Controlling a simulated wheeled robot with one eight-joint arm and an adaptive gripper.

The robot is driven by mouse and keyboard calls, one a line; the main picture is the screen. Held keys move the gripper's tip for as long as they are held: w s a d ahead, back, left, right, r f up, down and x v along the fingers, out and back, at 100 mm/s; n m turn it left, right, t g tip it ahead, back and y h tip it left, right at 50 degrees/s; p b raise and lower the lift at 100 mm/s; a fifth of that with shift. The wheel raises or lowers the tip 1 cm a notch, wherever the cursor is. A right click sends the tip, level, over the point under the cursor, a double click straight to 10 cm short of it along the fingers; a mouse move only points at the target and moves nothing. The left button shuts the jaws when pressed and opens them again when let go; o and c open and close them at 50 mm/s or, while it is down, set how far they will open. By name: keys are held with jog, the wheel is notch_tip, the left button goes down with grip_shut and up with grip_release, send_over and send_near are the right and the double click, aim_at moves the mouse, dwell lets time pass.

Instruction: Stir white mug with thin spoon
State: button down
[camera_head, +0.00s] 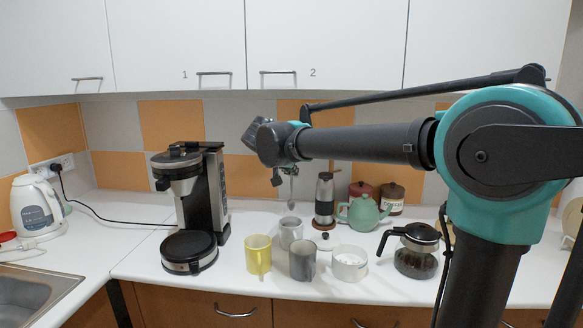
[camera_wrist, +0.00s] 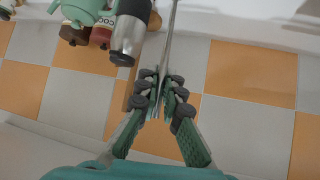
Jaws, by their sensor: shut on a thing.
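My gripper (camera_head: 284,175) is shut on the thin spoon (camera_head: 291,190), which hangs down from it above the counter. In the wrist view the fingertips (camera_wrist: 166,92) close around the spoon's shaft (camera_wrist: 170,45). A whitish mug (camera_head: 291,232) stands upright on the counter, below the spoon and apart from it. I take it as the white mug; its inside is not clear. A yellow mug (camera_head: 257,256) and a grey mug (camera_head: 302,261) stand in front of it.
A white bowl-like container (camera_head: 349,265) stands right of the mugs, with its lid behind. A metal grinder (camera_head: 324,198), green teapot (camera_head: 363,213) and glass coffee pot (camera_head: 415,252) stand farther right. A coffee maker (camera_head: 190,210) stands at left.

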aim_at(290, 206)
jog(key=shift+f, duration=1.3)
jog(key=shift+s+f, duration=0.2)
jog(key=shift+f, duration=1.3)
jog(key=shift+s+f, duration=0.25)
jog(key=shift+f, duration=1.3)
jog(key=shift+s+f, duration=0.2)
jog(key=shift+f, duration=1.3)
jog(key=shift+w, duration=0.15)
